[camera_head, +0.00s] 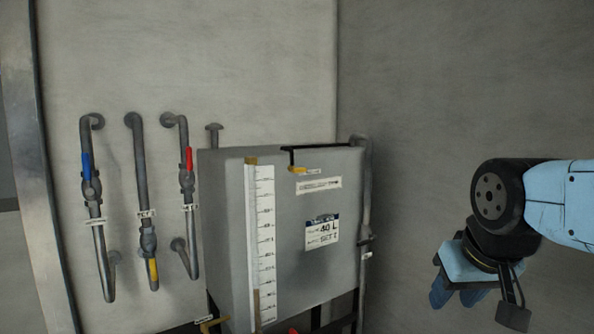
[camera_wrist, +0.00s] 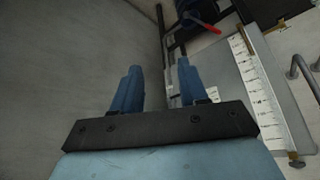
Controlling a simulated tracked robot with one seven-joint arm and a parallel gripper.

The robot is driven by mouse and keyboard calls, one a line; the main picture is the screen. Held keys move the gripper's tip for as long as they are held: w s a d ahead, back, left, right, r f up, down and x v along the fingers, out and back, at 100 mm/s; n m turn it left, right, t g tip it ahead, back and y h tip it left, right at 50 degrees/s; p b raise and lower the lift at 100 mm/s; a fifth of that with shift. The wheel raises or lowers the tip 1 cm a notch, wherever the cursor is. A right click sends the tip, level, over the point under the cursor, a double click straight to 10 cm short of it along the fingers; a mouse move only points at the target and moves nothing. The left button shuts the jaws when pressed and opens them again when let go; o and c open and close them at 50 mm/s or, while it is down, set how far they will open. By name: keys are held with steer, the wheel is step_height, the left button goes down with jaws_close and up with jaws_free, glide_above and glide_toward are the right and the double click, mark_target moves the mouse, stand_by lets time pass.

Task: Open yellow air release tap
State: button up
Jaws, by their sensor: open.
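Several yellow parts show in the head view; I cannot tell which is the air release tap. A yellow handle (camera_head: 152,270) hangs below the valve on the middle wall pipe. A small yellow piece (camera_head: 298,170) is at the upper front of the grey tank (camera_head: 222,215). Another yellow handle (camera_head: 212,324) is low by the tank's left corner, partly cut off. My gripper (camera_head: 456,296) is right of the tank, apart from everything. Its blue fingers are open and empty, and also show in the wrist view (camera_wrist: 158,70).
Blue (camera_head: 86,164) and red (camera_head: 189,159) handles sit on the outer wall pipes. A vertical pipe (camera_head: 365,220) runs along the tank's right side. The wrist view shows a red lever (camera_wrist: 203,22) beyond the fingers.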

steer(key=w+r+m+t+h, duration=0.2)
steer(key=w+r+m+t, duration=0.15)
steer(key=w, duration=0.75)
steer(key=m+t+y, duration=0.5)
steer(key=t+y, duration=0.1)
steer(key=y, duration=0.6)
glide_toward(301, 171)
steer(key=shift+x, duration=5.85)
jaws_close()
